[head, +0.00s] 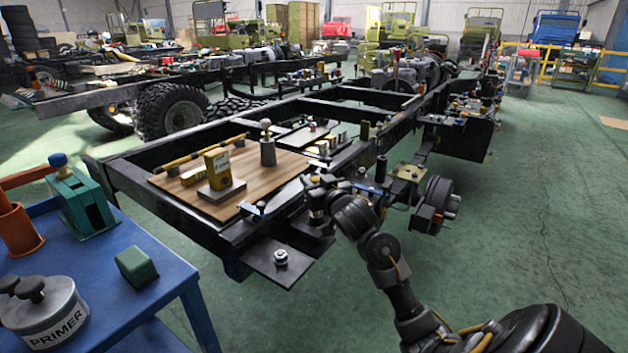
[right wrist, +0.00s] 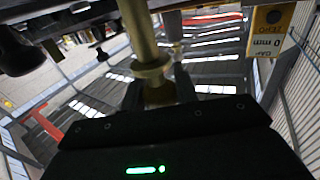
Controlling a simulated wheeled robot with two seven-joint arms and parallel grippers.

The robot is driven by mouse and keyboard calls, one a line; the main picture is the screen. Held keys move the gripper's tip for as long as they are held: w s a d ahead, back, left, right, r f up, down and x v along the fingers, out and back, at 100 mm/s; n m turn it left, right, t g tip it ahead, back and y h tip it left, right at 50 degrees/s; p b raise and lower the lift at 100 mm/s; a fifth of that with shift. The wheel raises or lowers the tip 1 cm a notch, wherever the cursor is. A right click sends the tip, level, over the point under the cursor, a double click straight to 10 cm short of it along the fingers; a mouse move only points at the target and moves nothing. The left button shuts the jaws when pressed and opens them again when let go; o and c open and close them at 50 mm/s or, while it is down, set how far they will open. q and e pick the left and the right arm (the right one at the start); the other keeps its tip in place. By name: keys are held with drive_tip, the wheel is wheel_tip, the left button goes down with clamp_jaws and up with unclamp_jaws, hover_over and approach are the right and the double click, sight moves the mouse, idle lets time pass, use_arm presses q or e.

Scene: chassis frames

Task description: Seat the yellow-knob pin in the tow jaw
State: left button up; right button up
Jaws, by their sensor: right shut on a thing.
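My right gripper (head: 319,203) is at the near corner of the black chassis frame, seen small and dark in the head view. In the right wrist view a brass-coloured pin (right wrist: 150,71) with a wide collar stands up from the gripper, which is shut on it. Its knob cannot be made out. A dark block (head: 312,236) just below the gripper at the frame end may be the tow jaw; its opening is hidden. I cannot tell whether the pin touches it. My left gripper is not in view.
A black plate (head: 276,270) with a nut juts out in front. A blue table (head: 165,292) stands left. Green floor is open at right.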

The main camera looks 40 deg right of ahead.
drive_tip(key=shift+f+b, duration=0.4)
drive_tip(key=shift+f, duration=0.5)
drive_tip(key=shift+f+b, duration=0.8)
drive_tip(key=shift+f, duration=1.25)
idle(1.0)
drive_tip(key=o, duration=1)
drive_tip(key=shift+o, duration=0.2)
drive_tip(key=shift+r, duration=0.1)
drive_tip(key=shift+r+p, duration=1.4)
drive_tip(key=shift+p, duration=0.8)
